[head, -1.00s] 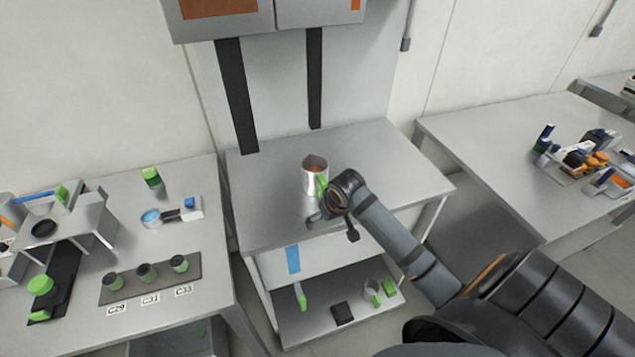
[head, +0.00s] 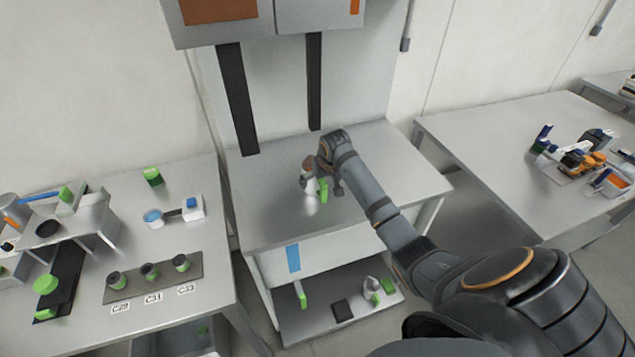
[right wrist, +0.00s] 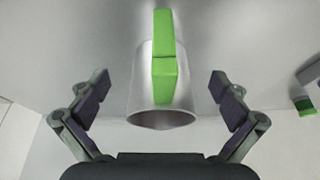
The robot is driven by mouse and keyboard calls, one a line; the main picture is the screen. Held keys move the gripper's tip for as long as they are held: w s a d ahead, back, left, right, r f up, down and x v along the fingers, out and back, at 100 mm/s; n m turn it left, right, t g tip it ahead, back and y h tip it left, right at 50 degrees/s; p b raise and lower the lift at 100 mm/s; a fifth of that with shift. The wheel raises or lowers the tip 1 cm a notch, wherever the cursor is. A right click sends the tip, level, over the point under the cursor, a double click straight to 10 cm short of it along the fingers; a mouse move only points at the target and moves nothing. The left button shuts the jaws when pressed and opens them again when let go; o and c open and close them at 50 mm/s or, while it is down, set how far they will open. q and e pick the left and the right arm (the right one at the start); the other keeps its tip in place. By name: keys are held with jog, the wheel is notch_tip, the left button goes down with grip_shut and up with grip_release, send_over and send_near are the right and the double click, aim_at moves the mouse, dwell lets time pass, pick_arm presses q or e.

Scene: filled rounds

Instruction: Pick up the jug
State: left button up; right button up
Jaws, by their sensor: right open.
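The jug (head: 311,197) is a silver metal vessel with a green handle, standing on the grey table under the hanging cabinet. In the head view my right gripper covers much of it. In the right wrist view the jug (right wrist: 145,90) shows its round open mouth towards me, with the green handle (right wrist: 164,60) in front of its body. My right gripper (right wrist: 159,82) is open, with one finger on each side of the jug and a visible gap on both sides. In the head view my right gripper (head: 320,180) is right above the jug. My left gripper is out of view.
The left table bears a dark strip (head: 190,264) with several green-rimmed cups and a blue-and-white device (head: 160,217). The lower shelf (head: 315,330) holds a small metal vessel (head: 371,286) and green items. The tabletop (head: 400,180) around the jug is clear.

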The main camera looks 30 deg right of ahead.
jog(key=w, duration=0.1)
jog(key=w+p, duration=0.1)
jog(key=w, duration=0.2)
jog(key=shift+w+d+f, duration=0.2)
jog(key=shift+d+f, duration=0.1)
jog(key=shift+w+f, duration=0.1)
jog(key=shift+f, duration=0.15)
jog(key=shift+c, duration=0.5)
jog(key=c, duration=1.6)
jog(key=shift+d+r+b, duration=0.1)
jog(key=shift+r+b, duration=0.25)
jog(key=shift+r, duration=0.15)
jog(key=shift+c, duration=0.2)
jog(key=b+v, duration=0.1)
jog(key=v, duration=0.2)
jog(key=s+a+b+v, duration=0.1)
jog(key=v, duration=0.2)
jog(key=b+v, duration=0.1)
jog(key=v, duration=0.2)
jog(key=shift+s+a+f, duration=0.1)
jog(key=shift+s+a, duration=0.15)
jog(key=shift+s, duration=0.1)
jog(key=s+a+r+b, duration=0.1)
jog(key=s+a+r, duration=0.2)
jog(key=s, duration=0.5)
jog(key=shift+a+r+b, duration=0.3)
jog(key=shift+r, duration=0.2)
